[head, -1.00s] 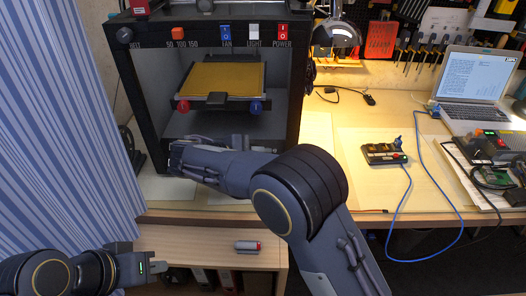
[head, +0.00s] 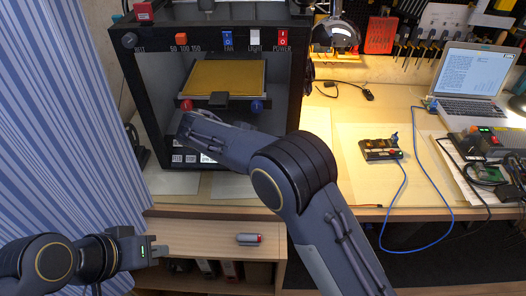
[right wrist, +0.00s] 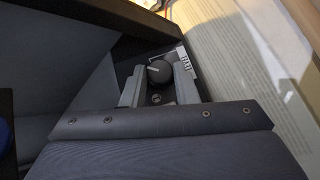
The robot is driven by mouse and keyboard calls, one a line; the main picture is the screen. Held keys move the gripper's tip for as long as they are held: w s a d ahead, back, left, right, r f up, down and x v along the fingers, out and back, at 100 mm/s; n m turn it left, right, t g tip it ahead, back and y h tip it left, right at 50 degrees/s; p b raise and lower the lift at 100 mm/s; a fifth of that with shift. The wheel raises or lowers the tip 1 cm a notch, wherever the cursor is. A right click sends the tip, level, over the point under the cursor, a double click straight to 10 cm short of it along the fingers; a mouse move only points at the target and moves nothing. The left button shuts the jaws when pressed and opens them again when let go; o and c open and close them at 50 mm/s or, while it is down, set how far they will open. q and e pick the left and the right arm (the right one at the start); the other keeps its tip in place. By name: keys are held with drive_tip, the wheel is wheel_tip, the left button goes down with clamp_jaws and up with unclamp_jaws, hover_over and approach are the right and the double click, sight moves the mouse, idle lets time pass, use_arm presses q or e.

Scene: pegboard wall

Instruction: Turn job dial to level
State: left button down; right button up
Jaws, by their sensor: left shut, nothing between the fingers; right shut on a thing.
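In the right wrist view a dark round dial (right wrist: 159,71) with a pale pointer mark sits on a dark panel, beside a small white label (right wrist: 185,62) too small to read. My right gripper (right wrist: 158,90) is shut on this dial, one finger on each side. In the head view my right arm reaches into the black machine frame (head: 300,90); its fingers and this dial are hidden there. My left gripper (head: 160,250) is shut and empty, low at the left, over the front of the lower wooden shelf.
A yellow plate (head: 225,77) with red (head: 186,105) and blue (head: 257,105) knobs is inside the machine. Another dark knob (head: 129,40) and coloured switches line its top. A grey-red cylinder (head: 249,239) lies on the lower shelf. A laptop (head: 480,80) and blue cable are at right.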

drive_tip(key=o, duration=0.7)
drive_tip(key=p+v, duration=0.1)
drive_tip(key=v, duration=0.6)
drive_tip(key=shift+s+a+r, duration=0.15)
drive_tip(key=shift+a+r, duration=0.05)
drive_tip(key=shift+a, duration=0.1)
